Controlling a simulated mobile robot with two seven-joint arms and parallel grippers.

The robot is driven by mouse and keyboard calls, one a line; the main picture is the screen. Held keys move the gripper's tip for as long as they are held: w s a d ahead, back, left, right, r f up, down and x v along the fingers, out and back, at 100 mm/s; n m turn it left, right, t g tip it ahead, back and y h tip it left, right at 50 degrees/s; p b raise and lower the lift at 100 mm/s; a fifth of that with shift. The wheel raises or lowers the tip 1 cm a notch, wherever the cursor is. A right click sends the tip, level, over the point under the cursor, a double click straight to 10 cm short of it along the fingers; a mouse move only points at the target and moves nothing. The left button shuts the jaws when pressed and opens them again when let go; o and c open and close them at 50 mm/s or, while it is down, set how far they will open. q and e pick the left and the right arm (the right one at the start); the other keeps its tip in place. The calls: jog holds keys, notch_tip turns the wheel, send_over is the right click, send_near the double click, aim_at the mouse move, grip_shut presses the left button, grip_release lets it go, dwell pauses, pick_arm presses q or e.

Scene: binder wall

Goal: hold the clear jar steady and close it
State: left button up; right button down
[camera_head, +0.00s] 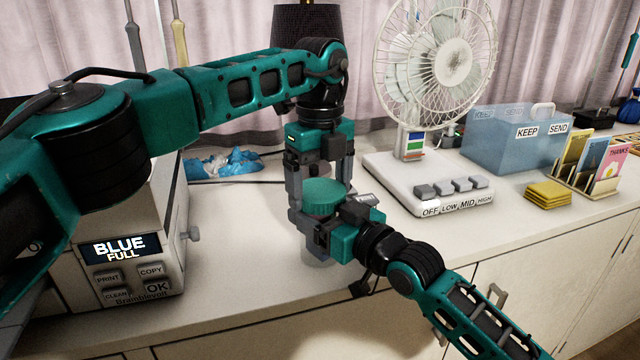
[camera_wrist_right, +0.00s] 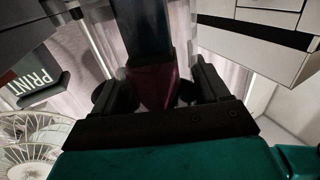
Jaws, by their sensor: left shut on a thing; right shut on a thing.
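The clear jar (camera_head: 318,250) stands on the white counter, with only a faint lower part showing below the grippers. A round teal lid (camera_head: 325,193) sits level at its top; whether it is fully seated cannot be told. My left gripper (camera_head: 322,185) comes down from above with its grey fingers on either side of the lid, shut on it. My right gripper (camera_head: 328,228) reaches in from the right below the lid, shut on the jar. In the right wrist view, its dark fingers (camera_wrist_right: 155,92) stand on either side of a dim, dark reddish see-through shape.
A label machine (camera_head: 130,260) reading BLUE FULL stands at left. Blue crumpled plastic (camera_head: 225,163) lies behind. A white fan (camera_head: 430,190), a blue bin (camera_head: 510,140), yellow pads (camera_head: 548,193) and a card rack (camera_head: 600,175) stand at right. The counter's front strip is bare.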

pick_arm(q)
jog(key=m, duration=0.3)
jog(key=shift+m, duration=0.4)
jog(key=m, duration=0.4)
jog(key=shift+m, duration=0.3)
jog(key=o, duration=0.9)
jog(key=shift+r, duration=2.3)
